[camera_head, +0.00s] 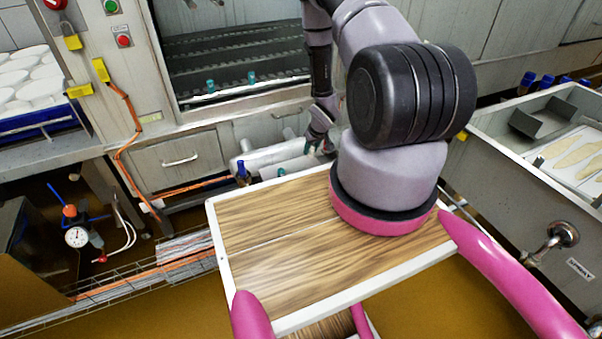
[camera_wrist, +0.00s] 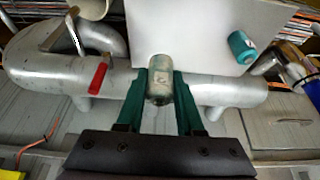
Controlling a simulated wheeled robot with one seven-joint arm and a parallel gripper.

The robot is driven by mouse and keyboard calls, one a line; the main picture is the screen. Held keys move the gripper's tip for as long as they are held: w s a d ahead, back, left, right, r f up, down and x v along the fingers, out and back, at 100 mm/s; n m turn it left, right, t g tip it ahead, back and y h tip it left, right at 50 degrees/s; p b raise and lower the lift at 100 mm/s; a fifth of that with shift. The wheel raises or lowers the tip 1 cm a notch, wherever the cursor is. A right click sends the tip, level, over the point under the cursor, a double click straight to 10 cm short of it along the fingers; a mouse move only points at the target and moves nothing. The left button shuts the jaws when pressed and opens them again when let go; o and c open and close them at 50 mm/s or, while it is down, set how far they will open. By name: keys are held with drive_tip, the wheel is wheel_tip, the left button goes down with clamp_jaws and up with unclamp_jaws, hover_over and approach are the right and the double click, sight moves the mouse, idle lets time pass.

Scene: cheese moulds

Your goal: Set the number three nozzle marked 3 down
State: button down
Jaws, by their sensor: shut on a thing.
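My gripper (camera_wrist: 160,98) has two green fingers, shut on a short grey-green cylinder, the nozzle (camera_wrist: 159,78). The nozzle is held end-on between the fingertips, in front of a pale flat panel (camera_wrist: 205,28) and over a thick silver pipe. No number can be read on it. In the head view my gripper (camera_head: 319,143) hangs beyond the far edge of the wooden-topped surface, near the pipes; the nozzle is too small to make out there. A separate teal cylinder (camera_wrist: 242,46) shows against the panel, right of my gripper.
Silver pipes (camera_wrist: 38,75) run below the panel, with a red-handled valve (camera_wrist: 99,76) at left. The wood-topped surface (camera_head: 275,240) is clear. Two teal pieces (camera_head: 251,77) stand on the machine's sill. A metal sink (camera_head: 500,165) is at right.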

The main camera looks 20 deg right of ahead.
wheel_tip(320, 180, down, 8)
drive_tip(key=shift+r, duration=0.1)
idle(0.4)
drive_tip(key=c, duration=0.5)
unclamp_jaws()
drive_tip(key=shift+c, duration=0.2)
drive_tip(key=v, duration=1.2)
drive_tip(key=shift+w+r, duration=0.1)
drive_tip(key=shift+w, duration=0.05)
